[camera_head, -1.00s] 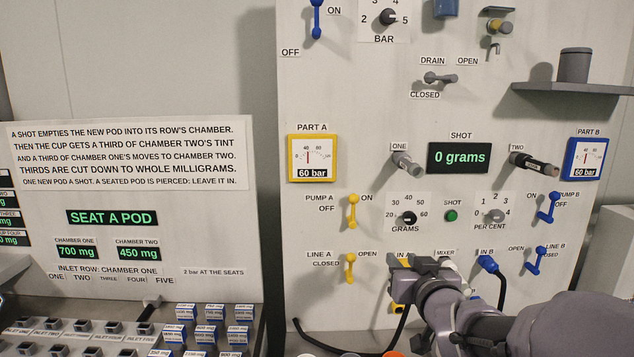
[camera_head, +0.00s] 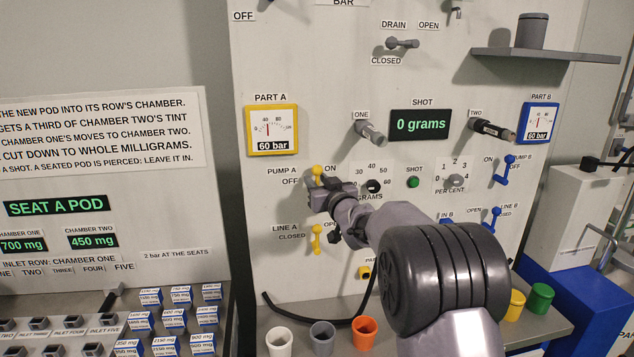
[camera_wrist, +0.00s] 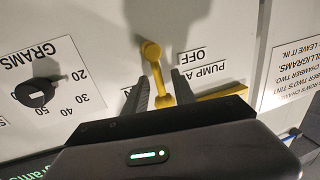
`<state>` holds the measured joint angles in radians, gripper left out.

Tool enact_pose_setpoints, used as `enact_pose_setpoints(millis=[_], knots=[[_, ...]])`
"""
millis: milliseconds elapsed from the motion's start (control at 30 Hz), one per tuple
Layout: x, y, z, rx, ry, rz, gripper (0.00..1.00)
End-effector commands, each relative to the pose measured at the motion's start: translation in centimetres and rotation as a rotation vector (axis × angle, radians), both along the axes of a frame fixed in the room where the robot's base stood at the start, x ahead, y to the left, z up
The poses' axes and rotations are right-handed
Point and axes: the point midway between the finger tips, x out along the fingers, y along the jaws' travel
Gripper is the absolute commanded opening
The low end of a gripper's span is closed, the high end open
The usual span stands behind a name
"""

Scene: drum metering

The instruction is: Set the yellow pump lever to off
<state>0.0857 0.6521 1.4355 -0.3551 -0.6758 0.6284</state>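The yellow pump A lever (camera_head: 317,172) is on the panel, below the part A gauge and beside its ON and OFF labels. My gripper (camera_head: 318,194) is at this lever and hides its lower part in the head view. In the wrist view, which is upside down, the yellow lever (camera_wrist: 156,78) runs between the two dark fingers of my gripper (camera_wrist: 162,92). Gaps show on both sides of the lever, so the fingers are open around it. The OFF label (camera_wrist: 188,57) is beside the lever. I cannot tell whether a finger touches it.
The yellow line A lever (camera_head: 317,238) is just below. The grams dial (camera_head: 373,186) is close to the right; it also shows in the wrist view (camera_wrist: 35,92). A white cup (camera_head: 279,342), a grey cup (camera_head: 322,336) and an orange cup (camera_head: 364,333) stand on the shelf below.

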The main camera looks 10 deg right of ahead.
Motion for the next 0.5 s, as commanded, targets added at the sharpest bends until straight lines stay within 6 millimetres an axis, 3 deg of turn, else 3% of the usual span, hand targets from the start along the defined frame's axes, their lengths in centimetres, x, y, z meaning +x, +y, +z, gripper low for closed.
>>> enact_pose_setpoints(millis=[300,500], knots=[[0.42,0.08,0.01,0.000,0.000,0.000,0.32],[0.40,0.07,0.01,0.000,0.000,0.000,0.00]])
